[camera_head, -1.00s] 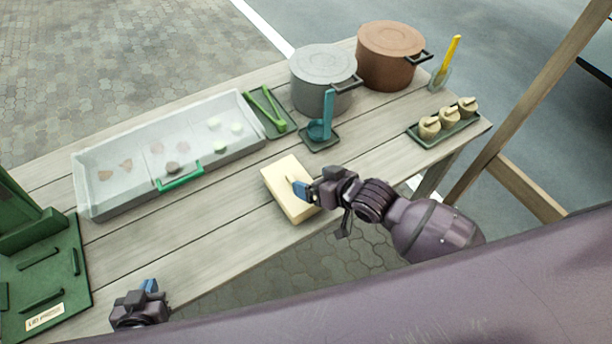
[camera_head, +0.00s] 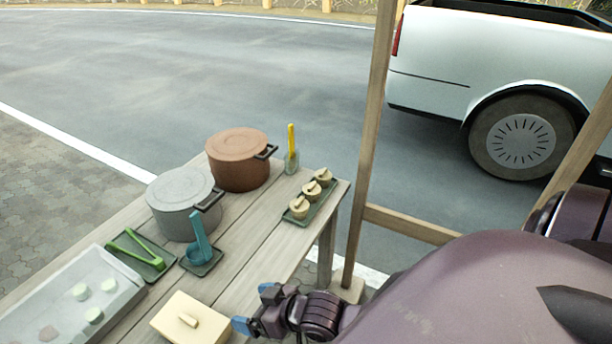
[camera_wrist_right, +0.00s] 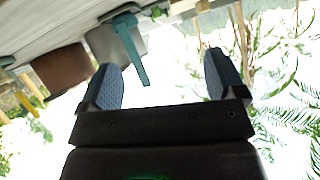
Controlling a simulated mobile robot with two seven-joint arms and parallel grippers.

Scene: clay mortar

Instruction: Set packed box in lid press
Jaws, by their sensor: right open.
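The lid press is out of view now. My left gripper is not in view.
A clear tray (camera_head: 62,304) with pale pieces, green tongs (camera_head: 137,252), a teal ladle (camera_head: 201,240), a grey pot (camera_head: 182,202), a brown pot (camera_head: 237,160) and a tray of several small pots (camera_head: 297,222) occupy the table. A wooden post (camera_head: 369,140) stands right.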

